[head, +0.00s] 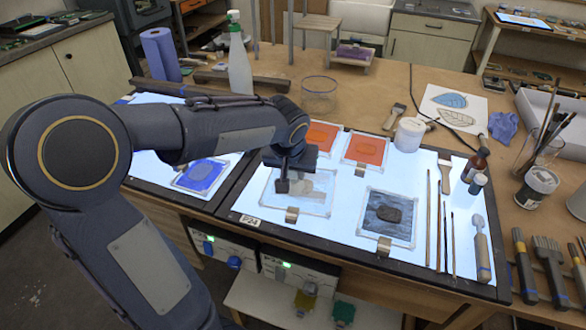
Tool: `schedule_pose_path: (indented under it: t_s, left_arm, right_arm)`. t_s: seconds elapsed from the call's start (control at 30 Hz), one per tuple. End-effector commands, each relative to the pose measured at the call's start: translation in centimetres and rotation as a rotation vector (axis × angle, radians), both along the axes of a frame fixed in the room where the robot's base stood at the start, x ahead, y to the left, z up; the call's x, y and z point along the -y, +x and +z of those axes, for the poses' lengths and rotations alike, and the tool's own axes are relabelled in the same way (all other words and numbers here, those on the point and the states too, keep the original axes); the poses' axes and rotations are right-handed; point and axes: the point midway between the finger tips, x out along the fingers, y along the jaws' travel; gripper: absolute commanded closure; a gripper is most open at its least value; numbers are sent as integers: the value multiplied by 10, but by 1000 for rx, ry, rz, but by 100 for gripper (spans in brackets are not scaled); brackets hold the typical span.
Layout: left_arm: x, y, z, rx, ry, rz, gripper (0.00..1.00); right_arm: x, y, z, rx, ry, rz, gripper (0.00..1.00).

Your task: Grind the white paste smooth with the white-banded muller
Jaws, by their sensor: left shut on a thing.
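A clear glass slab (322,208) with a pale grey-white paste (312,190) smeared across it lies on the lit light table. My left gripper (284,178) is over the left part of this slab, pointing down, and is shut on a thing. The gripper hides nearly all of what it holds, so the muller and its white band cannot be made out. I cannot tell whether the held thing touches the paste. My right gripper is not in view.
Slabs with orange (366,150), dark grey (388,217) and blue (202,176) paste lie around. A white spray bottle (239,65) and a glass jar (319,95) stand behind.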

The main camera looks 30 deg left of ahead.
Motion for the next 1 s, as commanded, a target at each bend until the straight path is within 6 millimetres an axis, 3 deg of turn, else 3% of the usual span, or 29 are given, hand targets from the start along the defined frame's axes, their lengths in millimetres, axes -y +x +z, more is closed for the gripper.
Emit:
schedule_pose_path:
  t_s: [0.5, 1.0]
  left_arm:
    - [25, 6, 1, 1, -1, -3, 96]
    - [29, 23, -1, 2, 0, -1, 96]
  right_arm:
    - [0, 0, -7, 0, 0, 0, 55]
    - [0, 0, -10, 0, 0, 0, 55]
